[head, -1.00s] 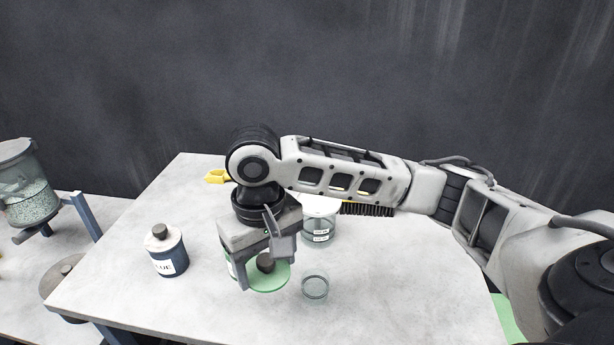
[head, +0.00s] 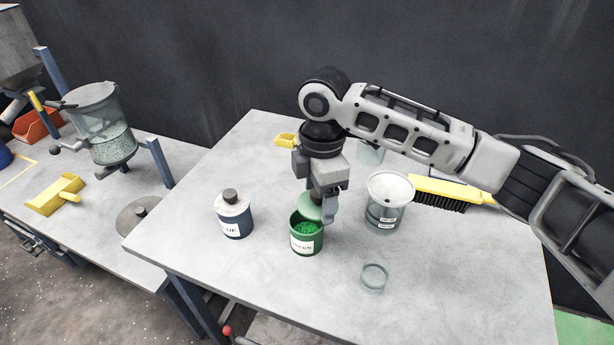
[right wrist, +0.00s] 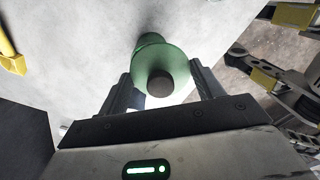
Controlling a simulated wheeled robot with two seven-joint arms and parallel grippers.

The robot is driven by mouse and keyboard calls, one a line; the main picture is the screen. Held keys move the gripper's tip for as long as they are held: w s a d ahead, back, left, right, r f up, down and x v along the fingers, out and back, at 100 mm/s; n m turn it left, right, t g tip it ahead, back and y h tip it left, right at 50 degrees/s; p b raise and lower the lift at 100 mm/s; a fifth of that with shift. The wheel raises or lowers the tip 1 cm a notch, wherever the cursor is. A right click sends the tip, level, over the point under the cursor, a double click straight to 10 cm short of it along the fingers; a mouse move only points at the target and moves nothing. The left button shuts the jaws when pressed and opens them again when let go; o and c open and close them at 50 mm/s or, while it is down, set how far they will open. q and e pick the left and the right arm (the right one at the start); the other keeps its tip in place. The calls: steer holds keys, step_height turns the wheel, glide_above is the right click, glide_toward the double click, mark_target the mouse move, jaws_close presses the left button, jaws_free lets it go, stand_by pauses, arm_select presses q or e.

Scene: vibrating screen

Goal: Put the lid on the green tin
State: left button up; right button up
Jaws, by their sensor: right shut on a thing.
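The green tin (head: 306,240) stands upright and open on the table, with green granules showing inside. My right gripper (head: 324,206) is above the tin's far side, shut on the green lid (head: 317,209). The lid is a green disc held over the far part of the tin's mouth, and the near part stays uncovered. In the right wrist view the lid (right wrist: 152,62) with its dark knob (right wrist: 160,84) shows between the fingers; the tin shows partly behind it. I cannot tell whether lid and rim touch.
The blue tin (head: 234,215), with its lid on, stands left of the green tin. A small glass dish (head: 374,278) lies in front. A yellow brush (head: 450,194) lies behind the jar. The table's front is mostly clear.

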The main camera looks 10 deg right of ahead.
mark_target(307, 196)
steer(key=n, duration=0.1)
steer(key=w+a+n, duration=0.1)
steer(key=n, duration=0.1)
steer(key=shift+w+a+r+n+p, duration=0.1)
steer(key=shift+a+r+n+p, duration=0.1)
steer(key=shift+r+n+p, duration=0.1)
steer(key=shift+w+a+n, duration=0.25)
steer(key=shift+w+n, duration=0.1)
steer(key=shift+n, duration=0.55)
steer(key=shift+d+f, duration=0.1)
steer(key=shift+f, duration=0.7)
steer(key=shift+f+b, duration=0.5)
steer(key=shift+f, duration=1.1)
steer(key=shift+f+b, duration=0.3)
steer(key=shift+f, duration=0.7)
